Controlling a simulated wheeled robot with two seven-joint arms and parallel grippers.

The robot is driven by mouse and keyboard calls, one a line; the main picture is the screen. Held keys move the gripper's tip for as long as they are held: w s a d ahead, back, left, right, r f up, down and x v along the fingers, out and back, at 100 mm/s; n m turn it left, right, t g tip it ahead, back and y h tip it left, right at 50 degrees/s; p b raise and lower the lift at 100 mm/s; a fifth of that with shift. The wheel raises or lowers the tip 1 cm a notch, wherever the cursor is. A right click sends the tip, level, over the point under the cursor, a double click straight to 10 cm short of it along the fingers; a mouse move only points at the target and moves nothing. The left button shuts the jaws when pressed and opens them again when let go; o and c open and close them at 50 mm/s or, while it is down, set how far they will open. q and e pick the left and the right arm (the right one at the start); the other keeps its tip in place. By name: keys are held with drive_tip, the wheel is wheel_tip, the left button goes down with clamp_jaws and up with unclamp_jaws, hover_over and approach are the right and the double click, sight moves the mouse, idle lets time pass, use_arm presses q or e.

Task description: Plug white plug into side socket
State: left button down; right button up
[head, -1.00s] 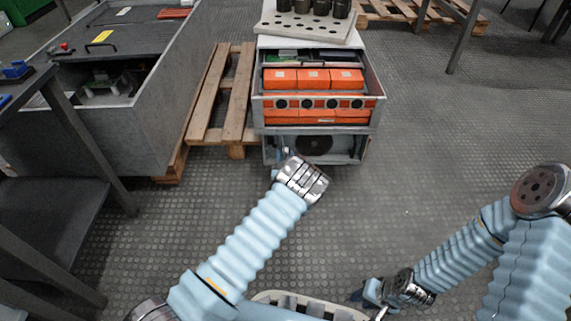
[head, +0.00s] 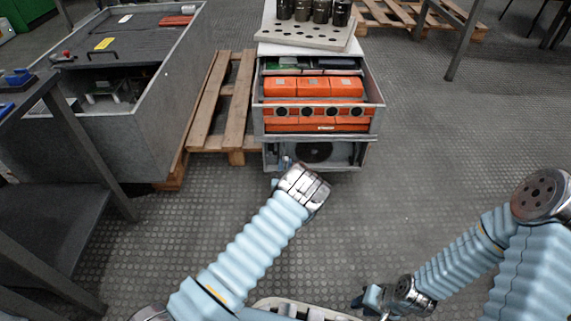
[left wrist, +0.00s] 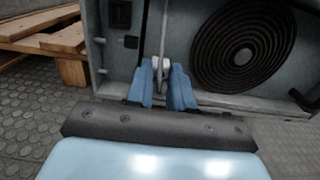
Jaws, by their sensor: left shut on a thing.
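My left gripper (left wrist: 167,88) is shut on the white plug (left wrist: 160,64), which shows pale between its blue fingers in the left wrist view. A thin cable runs upward from there. A black socket-like block (left wrist: 120,15) is on the bay's left side, up and left of the fingers, apart from the plug. In the head view the left gripper (head: 284,165) is at the lower bay, and the plug is too small to make out. My right gripper (head: 366,299) hangs low, away from the cabinet.
The cabinet (head: 372,118) holds orange units (head: 313,88) above the lower bay. A wooden pallet (head: 235,100) lies to its left, beside a large grey metal bin (head: 120,140). A dark table frame (head: 55,205) stands at far left. The floor to the right is clear.

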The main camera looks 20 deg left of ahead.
use_arm(q)
drive_tip(key=shift+p+v, duration=0.95)
drive_tip(key=shift+v, duration=0.8)
drive_tip(key=shift+r, duration=0.1)
drive_tip(key=s+a+r+n+p, duration=0.1)
drive_tip(key=a+r+n, duration=0.3)
drive_tip(key=n, duration=1.4)
drive_tip(key=shift+s+a+r+p, duration=0.2)
drive_tip(key=shift+a+p, duration=0.25)
drive_tip(key=shift+p, duration=0.25)
